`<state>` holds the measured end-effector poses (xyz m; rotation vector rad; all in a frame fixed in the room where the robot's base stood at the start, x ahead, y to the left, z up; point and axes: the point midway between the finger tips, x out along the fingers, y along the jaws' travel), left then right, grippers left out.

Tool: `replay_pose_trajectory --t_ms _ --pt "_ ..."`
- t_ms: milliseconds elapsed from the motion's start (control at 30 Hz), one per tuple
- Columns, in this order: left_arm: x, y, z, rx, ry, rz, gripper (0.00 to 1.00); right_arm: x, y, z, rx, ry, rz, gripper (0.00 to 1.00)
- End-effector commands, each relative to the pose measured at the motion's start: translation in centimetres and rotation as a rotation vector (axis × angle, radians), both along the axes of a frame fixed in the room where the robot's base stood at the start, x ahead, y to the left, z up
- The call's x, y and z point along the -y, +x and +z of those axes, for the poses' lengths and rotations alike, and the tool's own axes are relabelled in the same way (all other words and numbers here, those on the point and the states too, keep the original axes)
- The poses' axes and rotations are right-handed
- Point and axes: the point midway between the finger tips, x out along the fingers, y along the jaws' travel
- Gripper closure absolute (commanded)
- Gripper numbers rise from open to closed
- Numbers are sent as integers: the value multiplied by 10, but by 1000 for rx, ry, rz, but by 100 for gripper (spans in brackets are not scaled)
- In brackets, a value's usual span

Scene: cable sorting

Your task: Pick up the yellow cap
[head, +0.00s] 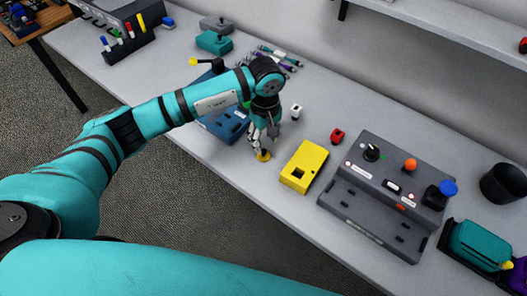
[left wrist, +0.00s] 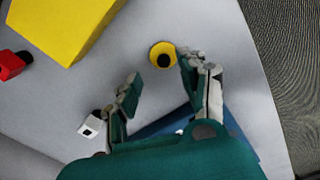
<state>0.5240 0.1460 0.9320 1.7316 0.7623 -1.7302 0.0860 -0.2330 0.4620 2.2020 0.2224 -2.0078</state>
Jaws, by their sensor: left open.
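The yellow cap (head: 263,156) is small and round, lying on the grey table left of the yellow box. In the left wrist view the yellow cap (left wrist: 155,49) has a dark round centre. My left gripper (head: 264,138) points down just above the cap, open and empty. In the left wrist view the fingers of my left gripper (left wrist: 159,72) are spread apart, with the cap just beyond the tips and nearer the right finger. Whether a finger touches the cap I cannot tell. My right gripper is not in view.
The yellow box (head: 304,167) stands close to the right of the cap. A red cap (head: 337,136) and a white cap (head: 296,111) lie nearby. A blue box (head: 222,128) is left of the gripper, partly hidden. A dark control panel (head: 375,225) stands further right.

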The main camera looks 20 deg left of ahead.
Motion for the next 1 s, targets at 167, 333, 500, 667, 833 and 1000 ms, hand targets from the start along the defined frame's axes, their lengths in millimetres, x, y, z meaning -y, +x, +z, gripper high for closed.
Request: replay_pose_trajectory --t_ms 167,333,500,667,833,1000 --pt "-3 -6 -22 -8 0 2 57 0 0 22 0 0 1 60" --pt "-3 -5 -44 -4 -1 2 57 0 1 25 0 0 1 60" --pt "-3 -4 -49 0 0 0 57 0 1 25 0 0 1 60" --pt "-3 -5 -49 -1 -1 0 64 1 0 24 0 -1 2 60" --pt "-3 -5 -48 -1 -1 0 86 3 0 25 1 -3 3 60" --pt "-3 -5 -48 -1 0 0 100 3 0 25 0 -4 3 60"
